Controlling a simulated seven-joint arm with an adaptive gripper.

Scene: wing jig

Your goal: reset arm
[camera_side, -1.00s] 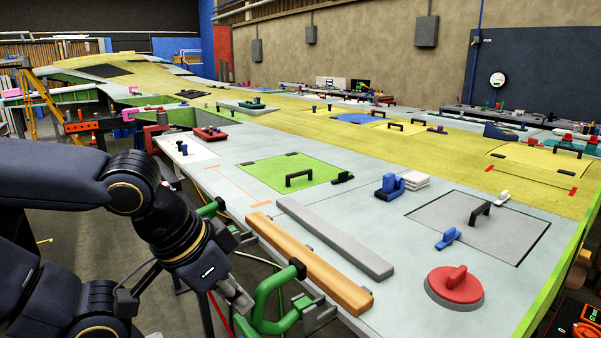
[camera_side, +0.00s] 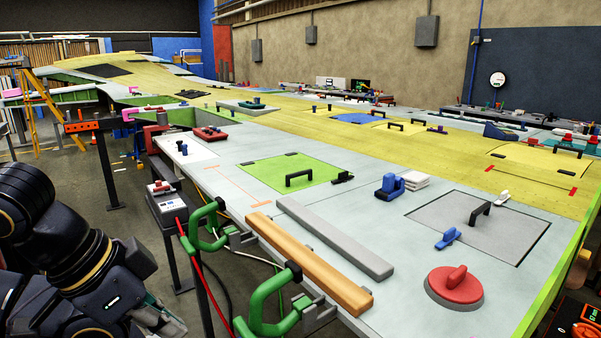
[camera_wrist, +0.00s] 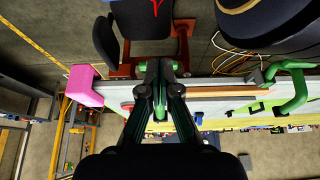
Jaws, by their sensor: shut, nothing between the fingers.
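My gripper (camera_wrist: 160,68) shows in the wrist view with its fingers together and nothing between them. It points past the edge of the wing jig, with the floor and a dark stand beyond it. In the side view my arm is folded low at the bottom left, off the wing jig (camera_side: 385,245). The gripper's fingertips are hard to make out there.
Green clamps (camera_side: 268,305) stick out from the jig's near edge, close to my arm. A small dark stand (camera_side: 172,215) with a box stands beside the edge. A wooden bar (camera_side: 310,262), grey bar (camera_side: 335,240) and red suction cup (camera_side: 455,285) lie on the jig. Floor is open at left.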

